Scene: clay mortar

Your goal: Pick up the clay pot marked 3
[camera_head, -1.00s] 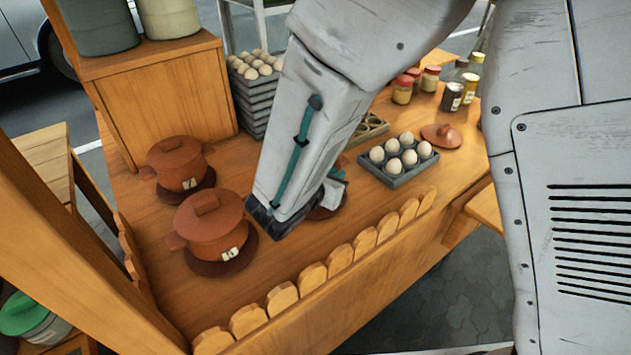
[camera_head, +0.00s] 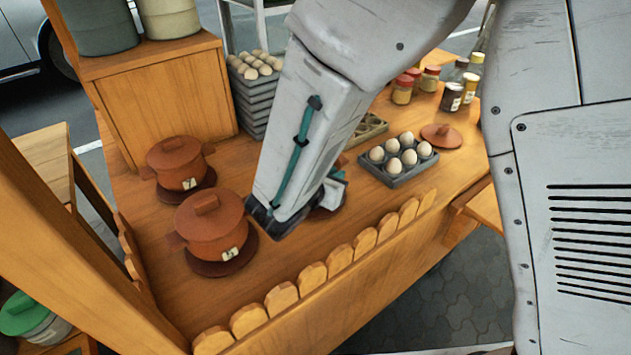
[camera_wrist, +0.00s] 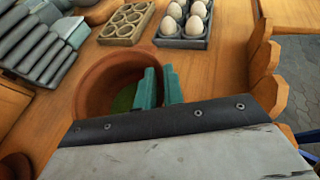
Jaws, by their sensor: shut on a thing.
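In the wrist view, an open clay pot (camera_wrist: 101,82) without a lid stands on the counter, with something green inside. My gripper (camera_wrist: 160,88) has its teal fingers at the pot's right rim, one inside and one outside, shut on the wall. No marking shows on this pot. In the head view my arm hides most of it; a dark saucer edge (camera_head: 327,212) shows there. Two lidded clay pots, a near one (camera_head: 212,226) and a far one (camera_head: 176,162), stand on saucers to the left. Their labels are too small to read.
An egg tray (camera_head: 396,172), a loose clay lid (camera_head: 441,135) and several jars (camera_head: 452,97) stand to the right. Stacked egg trays (camera_head: 254,100) stand behind. An empty tray (camera_wrist: 126,24) lies beyond the pot. A scalloped wooden edging (camera_head: 311,277) borders the counter's front.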

